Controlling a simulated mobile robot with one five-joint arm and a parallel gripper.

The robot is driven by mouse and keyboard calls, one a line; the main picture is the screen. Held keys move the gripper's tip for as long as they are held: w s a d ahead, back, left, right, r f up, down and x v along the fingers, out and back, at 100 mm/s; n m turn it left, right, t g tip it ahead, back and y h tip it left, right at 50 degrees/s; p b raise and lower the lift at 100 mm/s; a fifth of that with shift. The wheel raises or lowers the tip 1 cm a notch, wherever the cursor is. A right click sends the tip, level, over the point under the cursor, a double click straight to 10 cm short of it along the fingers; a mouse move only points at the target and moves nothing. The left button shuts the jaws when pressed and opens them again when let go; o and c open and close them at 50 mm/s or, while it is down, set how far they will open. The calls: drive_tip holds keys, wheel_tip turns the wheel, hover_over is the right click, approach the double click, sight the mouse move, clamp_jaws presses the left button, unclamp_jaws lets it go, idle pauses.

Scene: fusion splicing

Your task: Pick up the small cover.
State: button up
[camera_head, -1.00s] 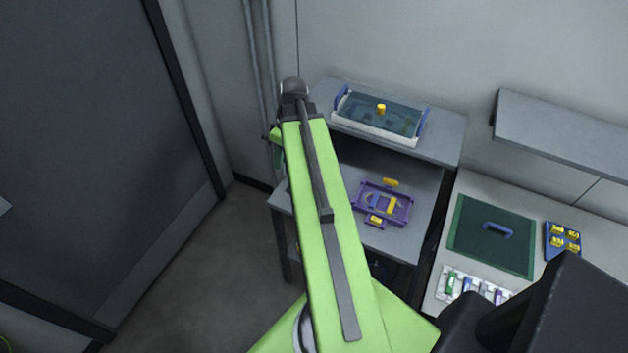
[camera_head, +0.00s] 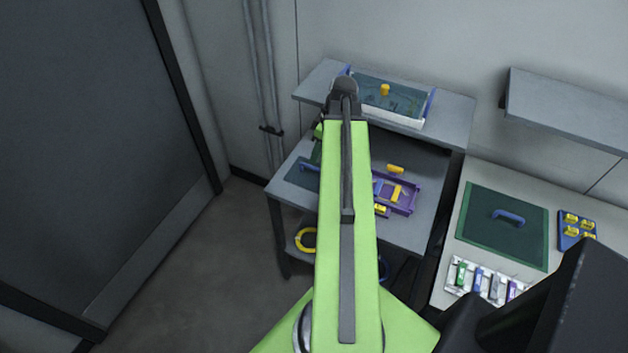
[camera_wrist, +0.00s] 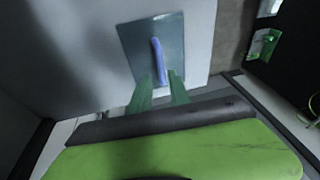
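The small cover is a dark teal plate with a blue bar handle. In the wrist view the small cover (camera_wrist: 136,40) lies flat on a pale grey surface, its handle (camera_wrist: 159,60) standing up. In the head view the small cover (camera_head: 296,176) shows at the left of the middle shelf, partly hidden by my green arm. My gripper (camera_wrist: 162,76) has two green fingers, spread apart and empty. In the wrist view the fingertips overlap the cover's near edge, one on either side of the handle's lower end. I cannot tell their height above it.
A purple tray (camera_head: 405,205) is on the same shelf, right of my arm. A blue-handled tank (camera_head: 408,118) stands on the upper shelf. A larger green plate (camera_head: 478,228) with a blue handle lies on the right counter. A yellow ring (camera_head: 306,239) is below the shelf.

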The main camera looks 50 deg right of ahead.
sight(311, 167)
drive_tip(key=shift+w+a+f, duration=0.1)
drive_tip(key=shift+f, duration=0.2)
drive_tip(key=b+x, duration=0.6)
drive_tip(key=shift+f, duration=0.2)
drive_tip(key=shift+r, duration=0.2)
clamp_jaws()
